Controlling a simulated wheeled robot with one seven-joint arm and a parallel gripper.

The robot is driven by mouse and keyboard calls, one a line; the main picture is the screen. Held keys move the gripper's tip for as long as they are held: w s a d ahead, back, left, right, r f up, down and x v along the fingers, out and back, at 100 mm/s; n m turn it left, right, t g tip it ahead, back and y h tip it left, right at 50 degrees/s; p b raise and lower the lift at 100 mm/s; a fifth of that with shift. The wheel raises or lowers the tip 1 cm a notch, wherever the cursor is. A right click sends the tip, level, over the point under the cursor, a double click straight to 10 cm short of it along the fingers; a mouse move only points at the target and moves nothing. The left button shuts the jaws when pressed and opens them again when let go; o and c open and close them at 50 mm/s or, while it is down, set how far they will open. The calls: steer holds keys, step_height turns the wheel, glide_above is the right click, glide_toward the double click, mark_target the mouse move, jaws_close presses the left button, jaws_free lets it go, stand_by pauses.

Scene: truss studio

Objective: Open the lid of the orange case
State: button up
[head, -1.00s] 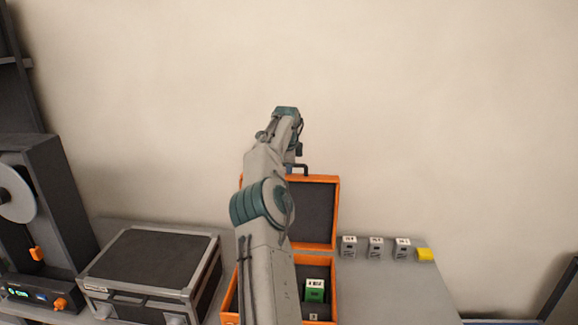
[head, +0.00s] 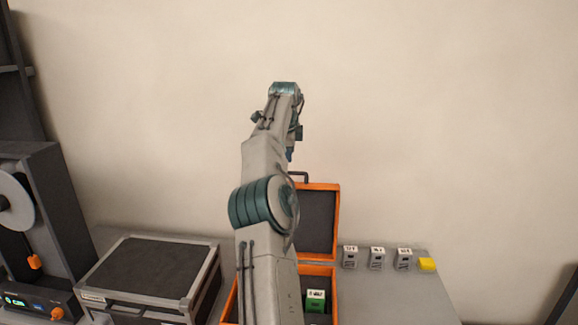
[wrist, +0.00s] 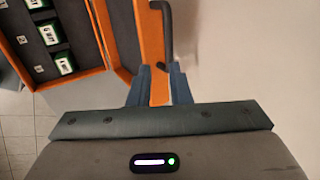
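The orange case (head: 335,300) stands on the table with its lid (head: 337,215) raised upright, the dark lining facing me. A black handle (head: 300,175) sits on the lid's top edge. The wrist view shows the lid's orange rim (wrist: 158,60) and the handle (wrist: 166,35). My gripper (wrist: 160,88) has its two blue fingers apart, one to each side of the rim in that view. I see no clear contact with the lid. In the head view, my arm hides the left part of the case and lid, and the blue fingertips show just above the handle.
Green-and-white boxes (wrist: 58,48) sit inside the case. A grey-edged black case (head: 150,270) stands left, near a reel machine (head: 35,230). The wall is close behind.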

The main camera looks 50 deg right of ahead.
steer(key=shift+v, duration=1.35)
